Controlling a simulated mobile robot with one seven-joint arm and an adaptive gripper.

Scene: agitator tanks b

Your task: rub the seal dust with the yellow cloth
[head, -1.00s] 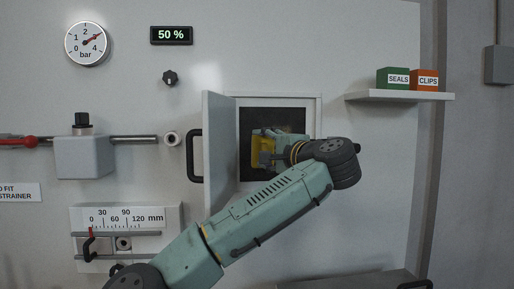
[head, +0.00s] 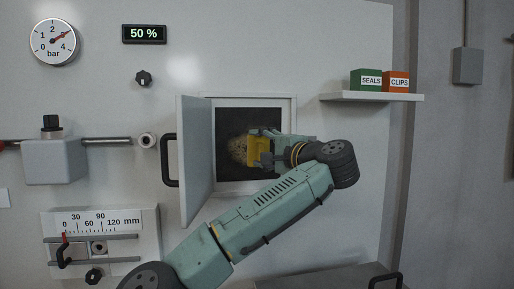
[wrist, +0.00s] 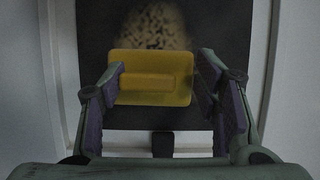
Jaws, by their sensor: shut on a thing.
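The yellow cloth (head: 257,153) shows as a flat yellow pad with a raised grip. My gripper (head: 268,152) is shut on it, inside or at the mouth of the open hatch. In the wrist view my gripper (wrist: 160,82) has a finger on each side of the yellow cloth (wrist: 150,92). The seal dust (head: 237,151) is a speckled tan patch on the dark panel in the hatch, just left of the cloth. It also shows in the wrist view (wrist: 156,25), above the cloth. I cannot tell whether the cloth touches the panel; part of the dust may be hidden behind it.
The hatch door (head: 195,160) stands open on the left, with a black handle (head: 170,160). The hatch frame (head: 291,116) surrounds the opening closely. A shelf (head: 372,97) with a green box (head: 366,80) and an orange box (head: 398,82) is at upper right.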

